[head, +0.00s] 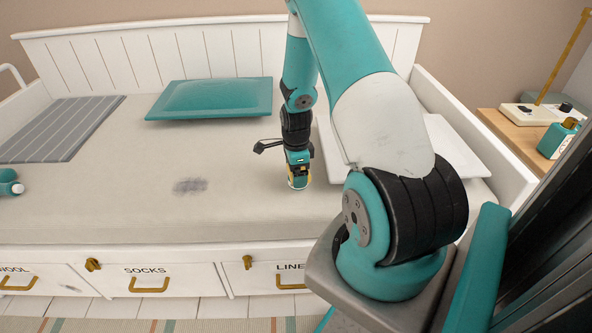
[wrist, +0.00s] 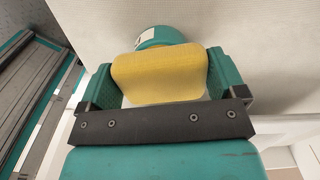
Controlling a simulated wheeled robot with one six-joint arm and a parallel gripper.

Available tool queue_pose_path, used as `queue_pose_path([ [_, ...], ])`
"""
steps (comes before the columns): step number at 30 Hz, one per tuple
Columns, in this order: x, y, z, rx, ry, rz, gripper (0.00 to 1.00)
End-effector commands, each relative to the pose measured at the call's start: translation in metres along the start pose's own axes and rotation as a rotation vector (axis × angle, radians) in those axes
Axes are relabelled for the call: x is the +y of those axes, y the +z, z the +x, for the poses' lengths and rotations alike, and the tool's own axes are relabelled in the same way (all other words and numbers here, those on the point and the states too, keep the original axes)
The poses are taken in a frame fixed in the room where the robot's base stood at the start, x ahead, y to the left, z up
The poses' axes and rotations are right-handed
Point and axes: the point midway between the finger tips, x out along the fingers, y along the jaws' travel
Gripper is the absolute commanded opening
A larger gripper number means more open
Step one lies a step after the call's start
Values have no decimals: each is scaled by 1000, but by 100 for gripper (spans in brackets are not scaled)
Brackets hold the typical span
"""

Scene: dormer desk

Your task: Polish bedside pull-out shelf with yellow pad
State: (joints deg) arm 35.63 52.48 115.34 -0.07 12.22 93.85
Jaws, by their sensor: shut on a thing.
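My gripper (head: 298,172) points down over the pale bed top, right of centre in the head view. In the wrist view its two teal fingers (wrist: 158,85) are shut on the yellow pad (wrist: 160,72). A rounded teal piece (wrist: 162,36) with a pale patch shows just beyond the pad; I cannot tell whether it belongs to the pad. The pad's far side is hidden. I cannot tell whether it touches the bed top. A grey smudge (head: 189,186) marks the bed top to the left of my gripper. I cannot identify a pull-out shelf for certain.
A teal cushion (head: 210,98) and a striped grey cloth (head: 60,129) lie on the bed (head: 130,215). A white pillow (head: 448,148) is behind my arm. A wooden bedside surface (head: 506,125) at right holds a lamp base (head: 527,115) and teal bottle (head: 557,139). Labelled drawers (head: 148,277) line the front.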

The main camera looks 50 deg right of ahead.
Motion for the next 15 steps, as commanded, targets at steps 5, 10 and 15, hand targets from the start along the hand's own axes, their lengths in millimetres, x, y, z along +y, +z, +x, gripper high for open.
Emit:
queue_pose_path([
  [5, 1, 0, 1, 0, 2, 0, 68],
  [10, 1, 0, -8, 0, 2, 0, 68],
  [15, 0, 0, -24, 0, 1, 0, 68],
])
